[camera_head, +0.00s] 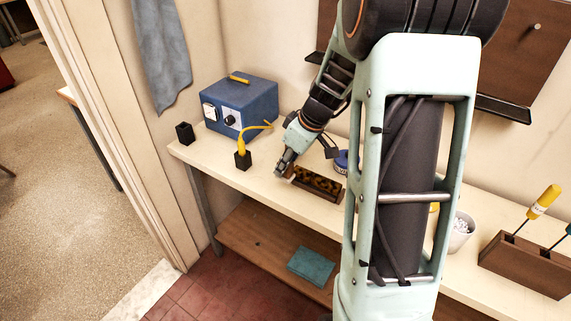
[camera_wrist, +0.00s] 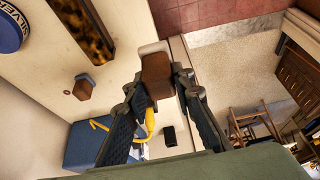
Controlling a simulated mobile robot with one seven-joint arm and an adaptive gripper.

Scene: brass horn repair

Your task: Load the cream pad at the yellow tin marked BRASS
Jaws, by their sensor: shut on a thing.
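My gripper (camera_wrist: 160,85) is shut on the cream pad, a brown block with a pale cream face (camera_wrist: 154,48) pointing away from the fingers. In the head view my gripper (camera_head: 284,167) is at the bench's front edge, left of a mottled tray. The held pad is hardly visible there. The yellow tin marked BRASS cannot be made out for sure. A small patch of yellow (camera_head: 434,207) shows at the right edge of my arm, mostly hidden. A blue tin marked SILVER (camera_wrist: 11,27) is at the wrist view's upper left; it also shows in the head view (camera_head: 341,158).
A second brown block (camera_wrist: 84,86) lies on the bench near the dark mottled tray (camera_wrist: 86,29). A blue box (camera_head: 240,104), a yellow cable plug (camera_head: 242,153) and a black cup (camera_head: 185,133) stand left. A white cup (camera_head: 460,232) and tool rack (camera_head: 525,264) stand right.

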